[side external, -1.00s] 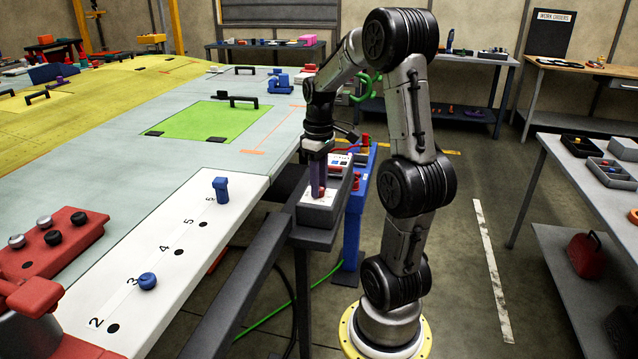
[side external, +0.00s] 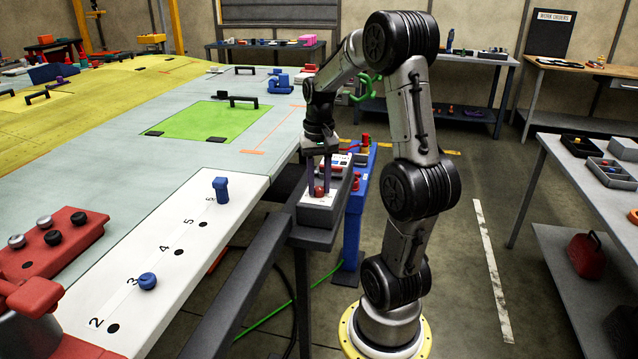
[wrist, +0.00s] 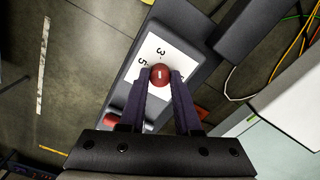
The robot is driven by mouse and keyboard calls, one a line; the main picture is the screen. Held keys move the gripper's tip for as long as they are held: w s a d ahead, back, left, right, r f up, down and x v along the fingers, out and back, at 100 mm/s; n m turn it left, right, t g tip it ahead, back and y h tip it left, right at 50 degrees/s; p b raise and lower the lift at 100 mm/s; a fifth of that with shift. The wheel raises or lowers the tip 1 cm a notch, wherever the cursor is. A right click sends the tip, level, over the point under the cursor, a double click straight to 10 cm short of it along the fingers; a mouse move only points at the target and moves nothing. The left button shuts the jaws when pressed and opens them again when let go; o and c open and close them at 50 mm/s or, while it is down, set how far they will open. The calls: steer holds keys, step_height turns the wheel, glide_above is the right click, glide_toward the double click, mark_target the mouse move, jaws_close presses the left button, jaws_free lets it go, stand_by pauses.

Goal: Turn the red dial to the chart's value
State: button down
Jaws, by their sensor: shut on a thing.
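The red dial (side external: 319,191) is a round knob with a short white mark on top. It sits on a white plate with printed numbers, on a dark grey box (side external: 318,214). In the wrist view the dial (wrist: 160,75) lies between the purple fingertips, and a "3" and a "5" show on the plate (wrist: 148,52). My gripper (side external: 319,188) points straight down and is shut on the dial, one finger on each side; it also shows in the wrist view (wrist: 159,78). Other numbers are hidden by the fingers. I cannot make out a readable chart.
A blue stand (side external: 359,200) with red-topped parts is just behind the dial box.

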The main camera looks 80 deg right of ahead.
mark_target(319, 188)
steer(key=shift+r+m, duration=0.1)
steer(key=shift+m, duration=0.4)
steer(key=c, duration=0.6)
jaws_free()
step_height(319, 188, up, 14)
stand_by(0.6)
